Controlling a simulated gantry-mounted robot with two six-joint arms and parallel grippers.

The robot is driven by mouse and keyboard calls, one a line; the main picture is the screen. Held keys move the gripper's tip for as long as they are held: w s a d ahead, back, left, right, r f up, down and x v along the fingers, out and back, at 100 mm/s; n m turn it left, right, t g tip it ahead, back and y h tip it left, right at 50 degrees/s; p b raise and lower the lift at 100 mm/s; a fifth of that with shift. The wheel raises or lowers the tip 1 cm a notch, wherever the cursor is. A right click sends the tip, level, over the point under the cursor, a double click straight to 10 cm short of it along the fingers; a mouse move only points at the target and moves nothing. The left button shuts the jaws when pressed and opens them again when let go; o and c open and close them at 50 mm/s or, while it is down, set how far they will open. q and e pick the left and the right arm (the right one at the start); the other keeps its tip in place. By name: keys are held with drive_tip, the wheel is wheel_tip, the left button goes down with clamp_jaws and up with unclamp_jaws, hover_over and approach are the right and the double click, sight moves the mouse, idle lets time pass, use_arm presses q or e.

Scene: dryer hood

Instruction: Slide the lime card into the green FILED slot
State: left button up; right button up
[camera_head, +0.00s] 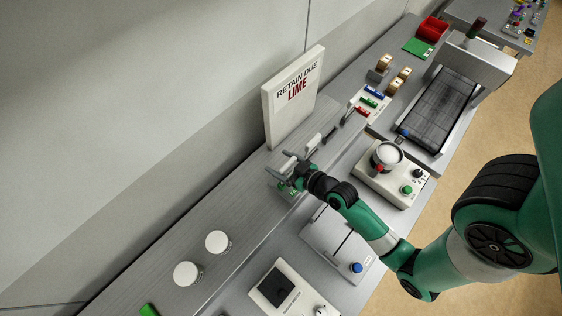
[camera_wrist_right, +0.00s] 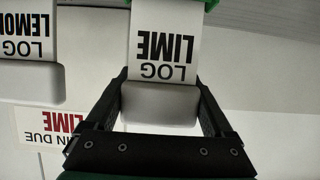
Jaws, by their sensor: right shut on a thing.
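The lime card (camera_wrist_right: 165,45), white with "LOG LIME" on it, fills the upper middle of the right wrist view, upside down there. My right gripper (camera_wrist_right: 160,108) is shut on its pale grey block-like end. In the head view my right gripper (camera_head: 288,172) is over the grey bench, in front of the sign. A green piece (camera_wrist_right: 205,4) shows at the card's far end; a green patch (camera_head: 288,190) lies under the gripper in the head view. I cannot read FILED on either, nor tell whether the card touches it. My left gripper is out of view.
A white sign (camera_head: 295,95) reads "RETAIN DUE LIME". A lemon log card (camera_wrist_right: 30,45) stands beside the lime one. Two white round-topped things (camera_head: 217,241) stand on the bench at lower left. A control box (camera_head: 395,180) with buttons stands right of my arm.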

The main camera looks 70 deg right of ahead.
drive_tip(key=shift+f+b, duration=0.45)
drive_tip(key=shift+f, duration=0.2)
drive_tip(key=o, duration=1.1)
drive_tip(key=shift+r, duration=0.1)
drive_tip(key=b+v, duration=0.2)
drive_tip(key=v, duration=0.9)
drive_tip(key=shift+s+a+r, duration=0.1)
drive_tip(key=shift+s+a, duration=0.05)
drive_tip(key=shift+s, duration=0.15)
